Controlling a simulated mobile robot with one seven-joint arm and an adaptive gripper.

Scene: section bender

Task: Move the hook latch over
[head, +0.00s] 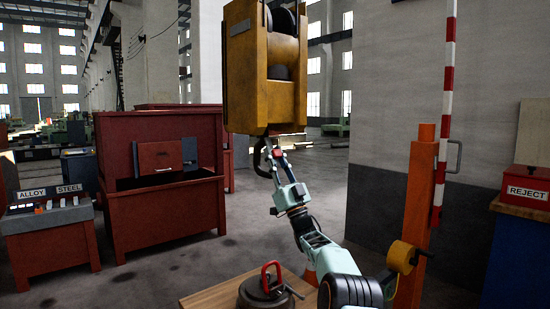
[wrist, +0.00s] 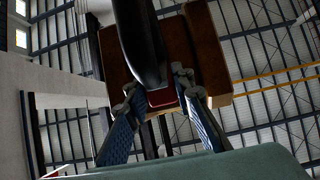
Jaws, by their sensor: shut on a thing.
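A large yellow hook block (head: 265,75) hangs at the upper centre. A dark hook (head: 259,158) hangs under it and looms close in the wrist view (wrist: 140,40). A small red piece that looks like the latch (wrist: 161,97) sits beside the hook, between my fingers; red also shows at my gripper in the head view (head: 277,153). My gripper (head: 274,154) reaches up from below to the right side of the hook, shut on the latch. The fingers hide part of it, and the exact contact is not clear in the wrist view (wrist: 160,88).
Below, a round dark weight (head: 265,295) with a red handle rests on a wooden board (head: 208,292). An orange post (head: 414,215) with a striped pole (head: 443,120) stands right of my arm. Red cabinets (head: 160,210) stand to the left, with open floor between.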

